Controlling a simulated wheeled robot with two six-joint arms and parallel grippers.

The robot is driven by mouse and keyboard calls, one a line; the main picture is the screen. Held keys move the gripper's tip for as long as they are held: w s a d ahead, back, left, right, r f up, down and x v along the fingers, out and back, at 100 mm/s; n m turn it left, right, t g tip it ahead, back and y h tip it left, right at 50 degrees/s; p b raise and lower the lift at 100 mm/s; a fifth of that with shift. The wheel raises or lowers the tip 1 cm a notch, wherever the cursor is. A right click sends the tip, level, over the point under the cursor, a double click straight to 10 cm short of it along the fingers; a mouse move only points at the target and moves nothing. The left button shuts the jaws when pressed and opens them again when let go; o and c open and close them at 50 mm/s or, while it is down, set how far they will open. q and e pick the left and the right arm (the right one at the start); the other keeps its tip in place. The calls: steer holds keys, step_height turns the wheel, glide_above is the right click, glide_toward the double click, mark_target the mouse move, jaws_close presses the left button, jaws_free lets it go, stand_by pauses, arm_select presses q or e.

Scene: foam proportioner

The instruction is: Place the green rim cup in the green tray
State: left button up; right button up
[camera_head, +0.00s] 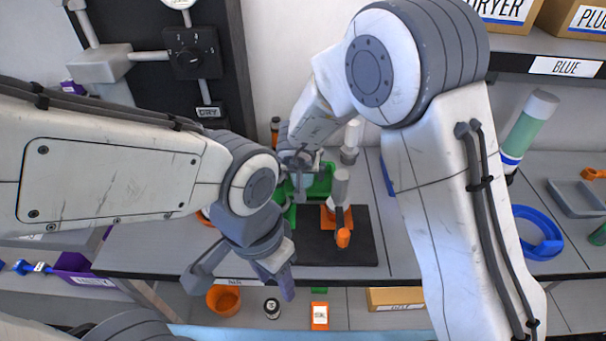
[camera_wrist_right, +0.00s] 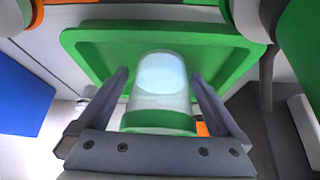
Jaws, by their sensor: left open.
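The green rim cup (camera_wrist_right: 160,88) is pale and translucent with a green band. In the right wrist view it sits between the two fingers of my right gripper (camera_wrist_right: 160,78). The fingers flank it closely; I cannot tell whether they touch it. The green tray (camera_wrist_right: 90,48) fills the space behind the cup; I cannot tell whether the cup rests on it. In the head view the green tray (camera_head: 322,184) is partly hidden by my right arm and gripper. My left gripper (camera_head: 240,288) is open and empty at the table's front edge, apart from the tray.
A blue ring holder (camera_head: 541,234) and grey tray (camera_head: 577,198) stand at the right. An orange cup (camera_head: 223,299) and small bottle (camera_head: 272,308) are below the front edge.

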steer(key=shift+r, duration=0.3)
steer(key=p+v, duration=0.6)
steer(key=v, duration=0.5)
steer(key=shift+s+r, duration=0.25)
steer(key=shift+r, duration=0.05)
